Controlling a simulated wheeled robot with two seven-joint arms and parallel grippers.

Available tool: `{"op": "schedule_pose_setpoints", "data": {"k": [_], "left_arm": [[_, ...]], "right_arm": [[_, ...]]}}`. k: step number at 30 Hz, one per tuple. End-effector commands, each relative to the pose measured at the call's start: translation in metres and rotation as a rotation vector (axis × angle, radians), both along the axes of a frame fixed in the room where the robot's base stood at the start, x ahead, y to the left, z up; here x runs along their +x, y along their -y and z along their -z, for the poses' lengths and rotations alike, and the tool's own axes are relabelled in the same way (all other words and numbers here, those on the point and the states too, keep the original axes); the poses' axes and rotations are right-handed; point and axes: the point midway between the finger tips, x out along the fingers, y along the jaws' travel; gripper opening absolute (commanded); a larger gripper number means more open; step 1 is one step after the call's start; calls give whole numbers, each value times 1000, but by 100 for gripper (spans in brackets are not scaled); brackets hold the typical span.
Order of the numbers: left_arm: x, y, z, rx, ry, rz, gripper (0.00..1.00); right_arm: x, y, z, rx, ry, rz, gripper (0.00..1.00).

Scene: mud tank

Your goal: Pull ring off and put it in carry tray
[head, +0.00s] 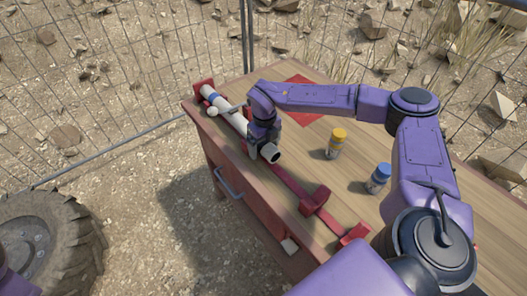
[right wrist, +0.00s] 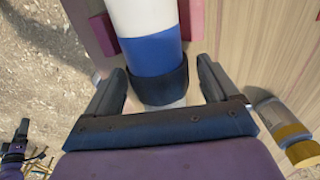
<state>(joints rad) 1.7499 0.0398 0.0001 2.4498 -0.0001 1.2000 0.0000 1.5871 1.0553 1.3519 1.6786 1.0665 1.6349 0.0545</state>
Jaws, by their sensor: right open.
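A white tube (head: 230,116) with a blue band lies along a red holder on the table. In the right wrist view the tube's blue part (right wrist: 152,53) runs into a dark ring (right wrist: 162,86) around the tube. My right gripper (head: 262,143) is over the tube's near end. It is open, with one finger on each side of the ring (right wrist: 160,76); I cannot tell whether they touch it. My left gripper cannot be made out, and I cannot identify a carry tray.
A yellow-capped jar (head: 335,144) and a blue-capped jar (head: 378,178) stand right of the tube. A flat red square (head: 300,98) lies behind my right arm. Red holder parts (head: 314,201) continue along the table's front. A wire fence (head: 110,75) stands behind.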

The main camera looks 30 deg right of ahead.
Motion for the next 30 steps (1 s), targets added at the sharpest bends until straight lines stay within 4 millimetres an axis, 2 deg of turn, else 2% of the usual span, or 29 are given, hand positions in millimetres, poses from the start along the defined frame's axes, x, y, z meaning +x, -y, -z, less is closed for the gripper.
{"op": "schedule_pose_setpoints", "data": {"k": [8, 12, 17, 30], "left_arm": [[0, 0, 2, 0, 0, 0, 94], [0, 0, 2, 0, 0, 0, 94], [0, 0, 2, 0, 0, 0, 94], [0, 0, -6, 0, 0, 0, 94]], "right_arm": [[0, 0, 3, 1, 1, 1, 88], [0, 0, 3, 0, 1, 1, 49], [-1, 0, 3, 1, 1, 1, 49], [-21, 2, 2, 0, 1, 2, 49]]}}
